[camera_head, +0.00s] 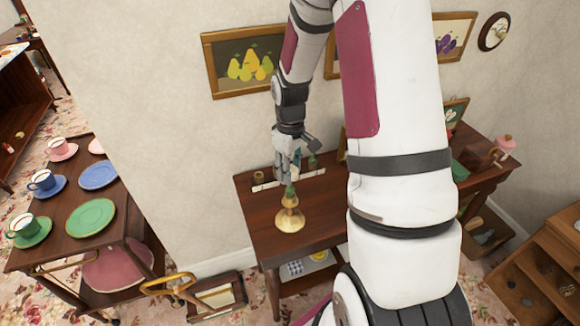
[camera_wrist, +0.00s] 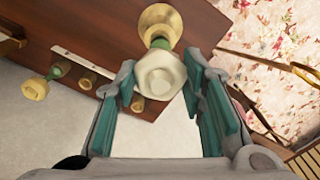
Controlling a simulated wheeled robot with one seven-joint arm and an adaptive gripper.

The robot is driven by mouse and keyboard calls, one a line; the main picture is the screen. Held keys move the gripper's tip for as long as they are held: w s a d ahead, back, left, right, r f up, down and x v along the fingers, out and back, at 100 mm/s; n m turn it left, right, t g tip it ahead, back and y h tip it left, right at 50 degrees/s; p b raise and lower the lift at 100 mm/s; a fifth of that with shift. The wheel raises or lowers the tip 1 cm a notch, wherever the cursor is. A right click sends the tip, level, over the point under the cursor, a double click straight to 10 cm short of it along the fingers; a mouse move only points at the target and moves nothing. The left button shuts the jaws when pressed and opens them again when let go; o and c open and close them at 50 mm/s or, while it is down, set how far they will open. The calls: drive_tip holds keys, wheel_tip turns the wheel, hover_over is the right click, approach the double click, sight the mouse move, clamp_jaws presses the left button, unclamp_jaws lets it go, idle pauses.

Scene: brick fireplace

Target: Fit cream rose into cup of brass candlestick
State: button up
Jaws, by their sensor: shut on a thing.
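The cream rose (camera_wrist: 160,74) is between my gripper's (camera_wrist: 163,82) fingertips in the wrist view, bloom toward the camera, with a bit of green stem beyond it. The brass candlestick (camera_head: 289,219) stands upright on the dark wooden table, its round base also showing behind the rose in the wrist view (camera_wrist: 172,20). In the head view my gripper (camera_head: 294,170) is just above the candlestick, and a green piece shows at the candlestick's top. The rose hides the cup in the wrist view, so I cannot tell whether the stem is inside it.
A pale strip with wooden holders (camera_wrist: 88,80) lies at the table's wall side, close to my gripper; a yellow flower (camera_wrist: 36,88) stands there. The table top (camera_head: 260,220) is otherwise clear around the candlestick. A framed pear picture (camera_head: 244,62) hangs behind. A cart with cups and plates (camera_head: 92,217) is at left.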

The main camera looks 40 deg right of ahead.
drive_tip(key=shift+f, duration=0.5)
drive_tip(key=o, duration=1)
drive_tip(key=shift+o, duration=0.2)
wheel_tip(320, 180, up, 11)
drive_tip(key=shift+f, duration=0.2)
drive_tip(key=shift+r, duration=0.7)
